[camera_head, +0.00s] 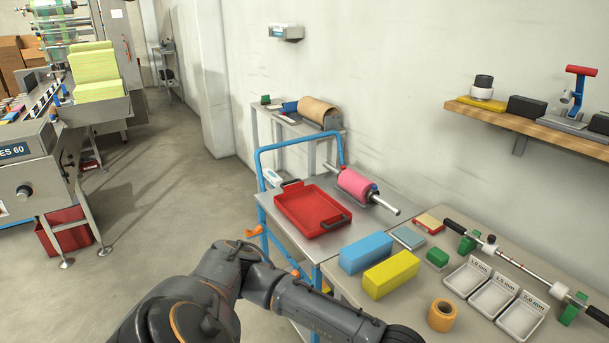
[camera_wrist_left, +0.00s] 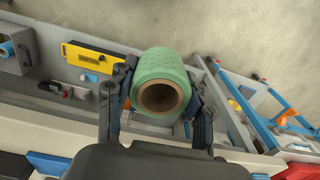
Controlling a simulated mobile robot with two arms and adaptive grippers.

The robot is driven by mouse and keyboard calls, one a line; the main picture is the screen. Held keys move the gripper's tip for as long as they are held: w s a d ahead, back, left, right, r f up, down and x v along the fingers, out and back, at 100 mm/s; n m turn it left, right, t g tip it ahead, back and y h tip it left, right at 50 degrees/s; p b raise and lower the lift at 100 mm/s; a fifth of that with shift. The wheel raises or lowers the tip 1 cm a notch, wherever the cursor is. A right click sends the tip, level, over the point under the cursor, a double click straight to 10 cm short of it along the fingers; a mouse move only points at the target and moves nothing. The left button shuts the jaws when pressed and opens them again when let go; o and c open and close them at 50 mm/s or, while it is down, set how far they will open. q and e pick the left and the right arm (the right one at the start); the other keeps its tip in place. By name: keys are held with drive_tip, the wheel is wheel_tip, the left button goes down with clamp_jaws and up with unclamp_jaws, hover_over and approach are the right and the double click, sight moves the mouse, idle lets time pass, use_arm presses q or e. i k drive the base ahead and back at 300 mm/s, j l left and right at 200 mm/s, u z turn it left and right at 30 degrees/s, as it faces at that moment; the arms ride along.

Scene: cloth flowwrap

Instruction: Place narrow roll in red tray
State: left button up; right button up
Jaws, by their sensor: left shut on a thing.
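In the left wrist view, my left gripper (camera_wrist_left: 160,95) is shut on a green roll (camera_wrist_left: 164,64) with a brown cardboard core; the core's open end faces the camera. The red tray (camera_head: 306,212) lies empty on the grey cart top in the head view. A red corner, possibly the tray, shows at the lower right of the left wrist view. One of my arms crosses the bottom of the head view, with its gripper outside the frame. The held roll is not visible in the head view. My right gripper is not in view.
A pink roll (camera_head: 357,186) on a metal shaft lies just behind the tray. Blue (camera_head: 366,253) and yellow (camera_head: 391,275) blocks and an orange roll (camera_head: 441,315) stand on the front table. The cart's blue handle (camera_head: 300,146) rises behind the tray.

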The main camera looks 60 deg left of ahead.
sight(311, 211)
drive_tip(key=j, duration=1.3)
drive_tip(key=i+j, duration=0.1)
drive_tip(key=j, duration=1.25)
